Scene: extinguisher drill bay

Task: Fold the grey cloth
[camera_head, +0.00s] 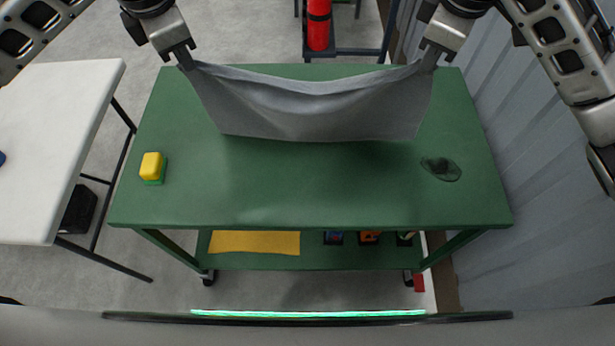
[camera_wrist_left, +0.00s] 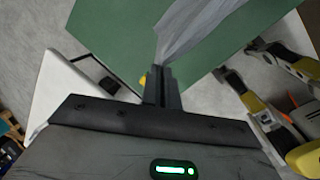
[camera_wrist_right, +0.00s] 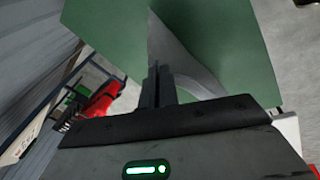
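The grey cloth (camera_head: 310,105) hangs spread between my two grippers above the far part of the green table (camera_head: 290,190), its top edge sagging in the middle. My left gripper (camera_head: 187,64) is shut on the cloth's top left corner. My right gripper (camera_head: 430,66) is shut on the top right corner. The cloth also shows running from the fingers in the left wrist view (camera_wrist_left: 190,28) and in the right wrist view (camera_wrist_right: 185,60). Its lower edge hangs over the tabletop; I cannot tell whether it touches.
A yellow and green sponge (camera_head: 152,167) sits at the table's left. A dark wet-looking patch (camera_head: 441,169) lies at the right. A white table (camera_head: 60,140) stands to the left, a corrugated wall (camera_head: 530,180) to the right. A red extinguisher (camera_head: 319,25) stands behind. The near tabletop is clear.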

